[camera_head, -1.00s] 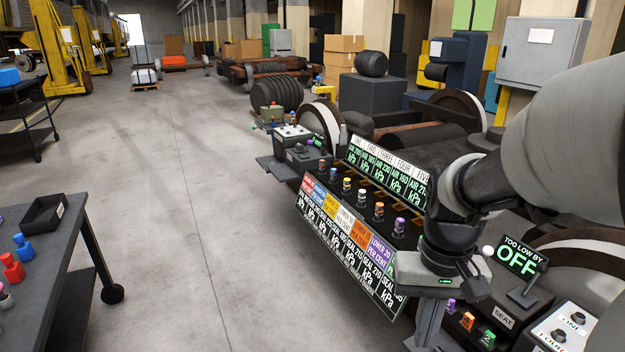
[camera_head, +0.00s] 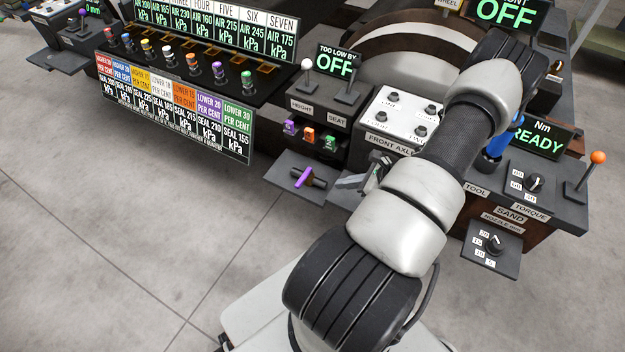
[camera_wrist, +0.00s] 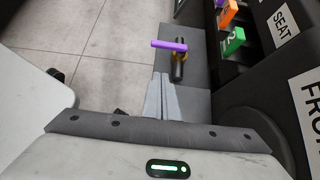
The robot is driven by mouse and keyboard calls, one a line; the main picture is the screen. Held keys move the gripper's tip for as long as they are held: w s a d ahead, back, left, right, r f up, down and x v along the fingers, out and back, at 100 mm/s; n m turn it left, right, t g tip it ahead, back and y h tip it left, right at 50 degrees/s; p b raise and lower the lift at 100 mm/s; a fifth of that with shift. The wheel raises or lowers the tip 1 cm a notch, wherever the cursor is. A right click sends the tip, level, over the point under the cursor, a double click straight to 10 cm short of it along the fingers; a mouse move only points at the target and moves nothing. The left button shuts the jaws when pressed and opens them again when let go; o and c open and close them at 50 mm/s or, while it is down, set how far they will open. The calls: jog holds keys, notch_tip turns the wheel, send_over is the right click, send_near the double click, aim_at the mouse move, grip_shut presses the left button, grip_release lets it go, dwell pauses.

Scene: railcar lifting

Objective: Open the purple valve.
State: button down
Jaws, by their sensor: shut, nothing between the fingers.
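The purple valve (camera_head: 303,178) is a purple lever on a short dark pipe, on a low dark shelf (camera_head: 284,164) at the front of the machine. Its lever lies crosswise to the pipe. In the wrist view the purple lever (camera_wrist: 169,44) is just beyond the fingertips, with the pipe running toward me. My gripper (camera_wrist: 163,76) is shut and empty, with a small gap seen between it and the valve. In the head view my gripper (camera_head: 362,182) is to the right of the valve, partly hidden by my arm.
Purple, orange and green blocks (camera_head: 309,135) sit in a recess above the shelf. The height and seat levers (camera_head: 325,85) and the front axle panel (camera_head: 400,115) stand nearby. A pressure rack (camera_head: 180,100) is at left. Open floor (camera_head: 120,230) lies in front.

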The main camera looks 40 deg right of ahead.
aim_at(304, 179)
jog(key=shift+f, duration=0.1)
jog(key=b+x, duration=0.2)
jog(key=x, duration=0.8)
jog(key=shift+w+a, duration=0.25)
jog(key=shift+w, duration=0.35)
jog(key=shift+w+a, duration=0.25)
jog(key=shift+w, duration=0.4)
jog(key=shift+w+a+b, duration=0.25)
jog(key=shift+w+b, duration=0.05)
jog(key=shift+w, duration=0.35)
